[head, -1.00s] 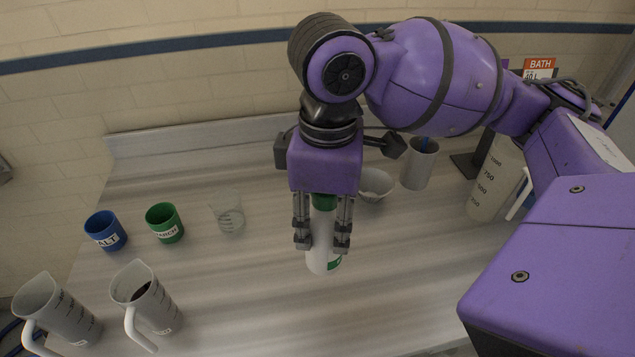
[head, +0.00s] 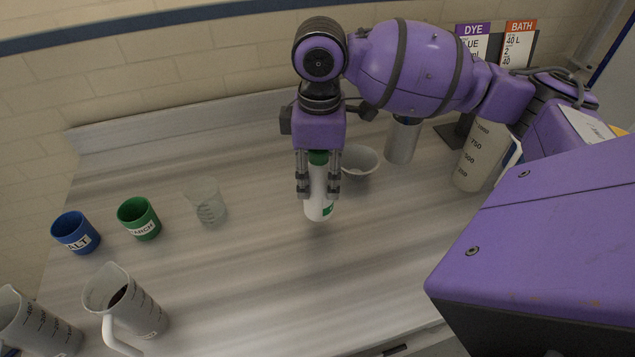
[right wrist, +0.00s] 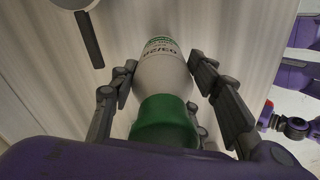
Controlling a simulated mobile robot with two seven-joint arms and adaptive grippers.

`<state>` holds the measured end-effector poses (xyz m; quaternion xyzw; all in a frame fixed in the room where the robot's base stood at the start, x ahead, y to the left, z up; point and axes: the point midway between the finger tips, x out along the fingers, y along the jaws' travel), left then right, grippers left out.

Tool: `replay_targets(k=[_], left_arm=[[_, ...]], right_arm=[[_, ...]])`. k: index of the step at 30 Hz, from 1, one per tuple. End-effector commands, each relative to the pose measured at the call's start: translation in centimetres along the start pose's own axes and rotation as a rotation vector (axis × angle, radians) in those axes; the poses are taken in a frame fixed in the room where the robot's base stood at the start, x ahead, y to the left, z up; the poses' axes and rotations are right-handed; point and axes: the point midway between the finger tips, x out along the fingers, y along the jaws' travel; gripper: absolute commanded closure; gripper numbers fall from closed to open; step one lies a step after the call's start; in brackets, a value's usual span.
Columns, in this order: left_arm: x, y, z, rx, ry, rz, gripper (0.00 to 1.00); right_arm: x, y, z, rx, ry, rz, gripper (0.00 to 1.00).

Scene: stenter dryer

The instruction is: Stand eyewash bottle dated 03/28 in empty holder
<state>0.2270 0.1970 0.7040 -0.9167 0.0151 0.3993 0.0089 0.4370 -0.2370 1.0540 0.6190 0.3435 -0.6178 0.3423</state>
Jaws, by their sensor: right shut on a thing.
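The eyewash bottle (head: 318,201) is white with a green cap and a green label patch. My right gripper (head: 318,191) is shut on it from above, fingers on both sides of its body, cap up toward the palm. In the right wrist view the bottle (right wrist: 163,72) shows print that appears to read 03/28, seen upside down. The bottle hangs nearly upright over the counter; I cannot tell whether its base touches. No empty holder can be made out. My left gripper is out of view.
On the grey counter (head: 250,270) stand a blue cup (head: 75,233), a green cup (head: 139,218), a clear beaker (head: 206,203) and a measuring jug (head: 127,305). A bowl (head: 360,162) is right behind the bottle. A larger jug (head: 478,157) stands at right. The counter's middle front is clear.

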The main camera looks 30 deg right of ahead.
Motion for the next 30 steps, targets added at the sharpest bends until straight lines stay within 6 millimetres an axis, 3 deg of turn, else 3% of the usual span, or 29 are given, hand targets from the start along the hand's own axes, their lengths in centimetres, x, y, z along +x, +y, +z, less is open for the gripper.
replay_targets(k=[10, 22, 23, 27, 30], left_arm=[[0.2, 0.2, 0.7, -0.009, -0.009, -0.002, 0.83], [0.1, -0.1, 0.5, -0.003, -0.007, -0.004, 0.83], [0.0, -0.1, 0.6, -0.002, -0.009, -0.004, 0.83], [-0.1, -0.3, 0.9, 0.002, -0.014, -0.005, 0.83], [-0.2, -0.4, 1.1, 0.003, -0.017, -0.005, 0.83]], right_arm=[[3.7, 0.8, 0.1, 0.001, 0.001, 0.001, 1.00], [4.1, 0.9, 0.0, 0.001, 0.003, 0.005, 1.00], [4.1, 0.8, 0.1, 0.001, 0.001, 0.004, 0.54], [4.2, 0.8, 0.1, 0.001, 0.001, 0.003, 0.38], [4.2, 0.8, 0.1, 0.001, 0.001, 0.003, 0.38]])
